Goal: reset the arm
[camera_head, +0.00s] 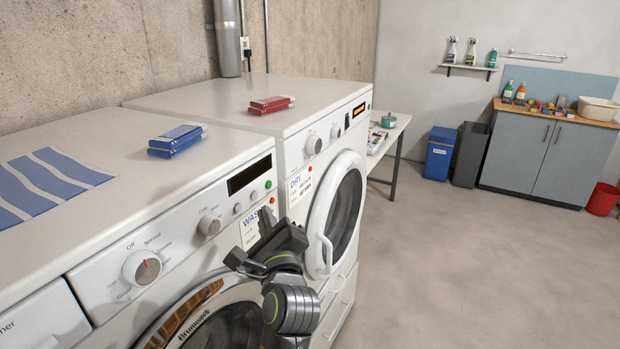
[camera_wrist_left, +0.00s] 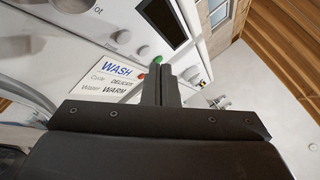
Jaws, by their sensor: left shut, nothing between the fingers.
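My left gripper (camera_head: 266,222) is in front of the washer (camera_head: 110,222), near the right end of its control panel. Its fingers are shut with nothing between them; they also show closed together in the left wrist view (camera_wrist_left: 161,82). In that view the fingertips appear just below a green button (camera_wrist_left: 157,60) and beside the WASH label (camera_wrist_left: 118,70). I cannot tell whether they touch the panel. In the head view the green button (camera_head: 268,185) shows above the gripper, and the WASH label (camera_head: 252,224) is partly hidden by it. My right gripper is not in view.
The dryer (camera_head: 335,130) stands right of the washer, its round door (camera_head: 345,205) closed. Blue boxes (camera_head: 176,140) and red boxes (camera_head: 271,105) lie on top. A side table (camera_head: 392,135), blue bin (camera_head: 439,155) and cabinet (camera_head: 548,152) stand farther back. The floor (camera_head: 470,270) at right is clear.

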